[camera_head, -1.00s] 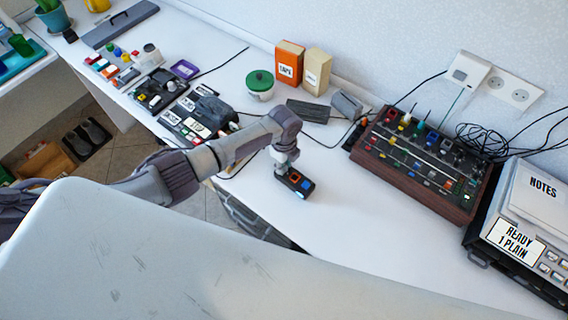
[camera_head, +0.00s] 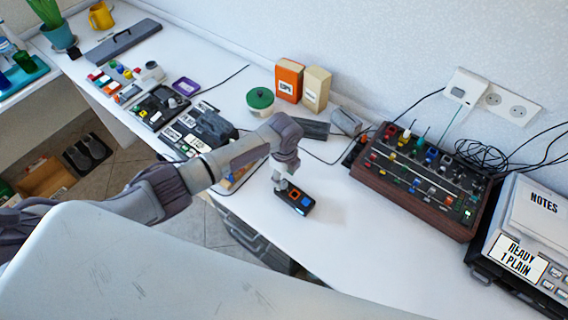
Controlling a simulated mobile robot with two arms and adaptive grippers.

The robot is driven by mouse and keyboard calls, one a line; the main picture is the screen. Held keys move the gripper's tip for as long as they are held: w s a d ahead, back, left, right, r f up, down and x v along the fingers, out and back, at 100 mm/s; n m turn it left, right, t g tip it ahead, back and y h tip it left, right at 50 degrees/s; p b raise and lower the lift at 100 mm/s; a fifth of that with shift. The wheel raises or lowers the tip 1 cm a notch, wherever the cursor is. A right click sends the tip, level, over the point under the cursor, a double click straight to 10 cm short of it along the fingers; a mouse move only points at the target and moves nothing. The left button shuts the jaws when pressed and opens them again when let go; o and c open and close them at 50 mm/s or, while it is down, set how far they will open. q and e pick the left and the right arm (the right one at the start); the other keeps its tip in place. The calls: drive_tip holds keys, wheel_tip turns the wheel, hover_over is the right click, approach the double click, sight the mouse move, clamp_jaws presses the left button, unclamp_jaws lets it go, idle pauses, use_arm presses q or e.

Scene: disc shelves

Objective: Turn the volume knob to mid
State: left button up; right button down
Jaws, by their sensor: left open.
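A mixer-like panel (camera_head: 428,184) with wooden sides and several coloured knobs and sliders stands on the right half of the white counter. Which knob is the volume knob cannot be told at this size. My left arm comes in from the left and bends down at the wrist. My left gripper (camera_head: 291,194) is over the counter, left of the panel and clear of it. It is open. A dark block with an orange and a blue square shows at the wrist's end; whether it belongs to the gripper is unclear. My right gripper is not in view.
A machine with "NOTES" and "READY 1 PLAIN" labels (camera_head: 519,257) stands at the right. Orange (camera_head: 288,84) and cream (camera_head: 316,90) boxes and a green-lidded pot (camera_head: 260,101) stand along the wall. Black devices (camera_head: 200,130) lie at left. Cables run behind the panel.

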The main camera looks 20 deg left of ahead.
sight(284, 183)
use_arm(q)
wheel_tip(284, 183, up, 8)
drive_tip(key=shift+r, duration=0.2)
idle(0.5)
